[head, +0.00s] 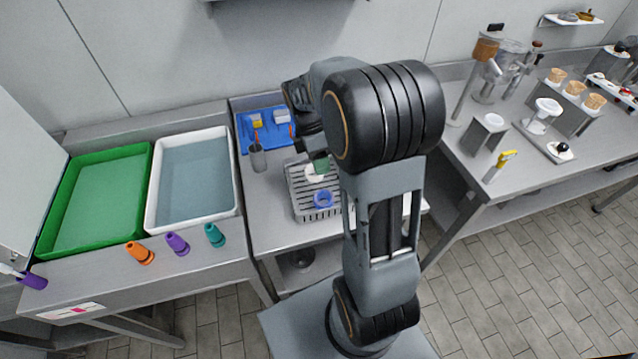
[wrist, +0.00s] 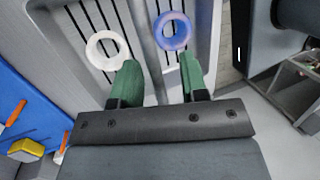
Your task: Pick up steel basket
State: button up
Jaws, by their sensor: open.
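The steel basket (head: 297,200) is a grey slotted container on the middle counter. A white ring-shaped piece (head: 316,174) and a blue ring-shaped piece (head: 323,199) stand in it. In the wrist view the basket (wrist: 205,22) fills the top, with the white piece (wrist: 106,50) left and the blue piece (wrist: 172,31) right. A thin grey bar (wrist: 148,45), apparently its handle, runs between my green fingertips. My gripper (wrist: 160,78) is open over the basket. I cannot tell whether the fingers touch the bar. My arm hides the basket's right side in the head view.
A grey cup (head: 257,158) and a blue tray (head: 245,133) stand left of and behind the basket. A white bin (head: 152,205) and a green bin (head: 48,228) sit further left, with orange, purple and teal cones in front. Another counter (head: 455,150) stands right.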

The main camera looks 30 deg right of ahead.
jog(key=shift+s+f, duration=0.2)
jog(key=shift+f, duration=0.35)
jog(key=shift+c, duration=0.3)
grip_shut()
